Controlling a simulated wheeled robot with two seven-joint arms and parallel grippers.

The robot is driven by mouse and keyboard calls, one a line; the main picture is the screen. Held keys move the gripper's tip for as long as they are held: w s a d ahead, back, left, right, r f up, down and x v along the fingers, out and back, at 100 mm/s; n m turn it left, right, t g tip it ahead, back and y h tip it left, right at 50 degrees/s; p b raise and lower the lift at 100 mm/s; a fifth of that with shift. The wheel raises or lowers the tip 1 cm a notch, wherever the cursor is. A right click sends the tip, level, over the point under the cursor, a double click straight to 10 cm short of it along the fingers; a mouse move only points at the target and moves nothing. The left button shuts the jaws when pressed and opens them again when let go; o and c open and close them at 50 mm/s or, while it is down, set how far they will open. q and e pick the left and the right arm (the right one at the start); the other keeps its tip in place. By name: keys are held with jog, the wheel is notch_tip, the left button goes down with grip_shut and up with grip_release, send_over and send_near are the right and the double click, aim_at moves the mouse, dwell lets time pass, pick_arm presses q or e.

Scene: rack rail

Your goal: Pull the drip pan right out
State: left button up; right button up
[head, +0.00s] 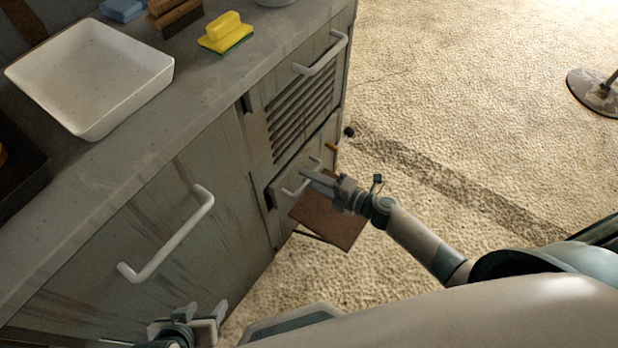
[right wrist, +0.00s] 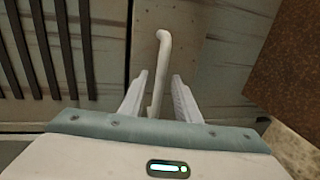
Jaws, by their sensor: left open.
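The low front panel (head: 283,197) under the louvred door carries a pale bar handle (head: 288,192); I take this panel to be the drip pan's front. My right gripper (head: 308,178) is at this handle. In the right wrist view the handle (right wrist: 164,60) runs between the two open fingers (right wrist: 158,88), with a gap to the right finger; contact with the left finger is unclear. My left gripper (head: 190,322) is open and empty at the bottom of the head view, below the large cabinet handle. The pan's inside is hidden.
A brown rusty plate (head: 330,222) juts out low beside my right gripper and shows in the right wrist view (right wrist: 290,80). A white basin (head: 92,82) and sponge (head: 226,36) sit on the counter.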

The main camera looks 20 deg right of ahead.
jog(key=shift+w+a, duration=0.2)
jog(key=shift+w, duration=0.05)
grip_shut()
jog(key=shift+s+d+f, duration=0.1)
jog(key=f+v, duration=0.3)
jog(key=v, duration=1)
jog(key=s+f+v, duration=0.1)
jog(key=f+v, duration=0.1)
jog(key=v, duration=1.2)
jog(key=shift+d+f, duration=0.3)
jog(key=shift+f, duration=0.05)
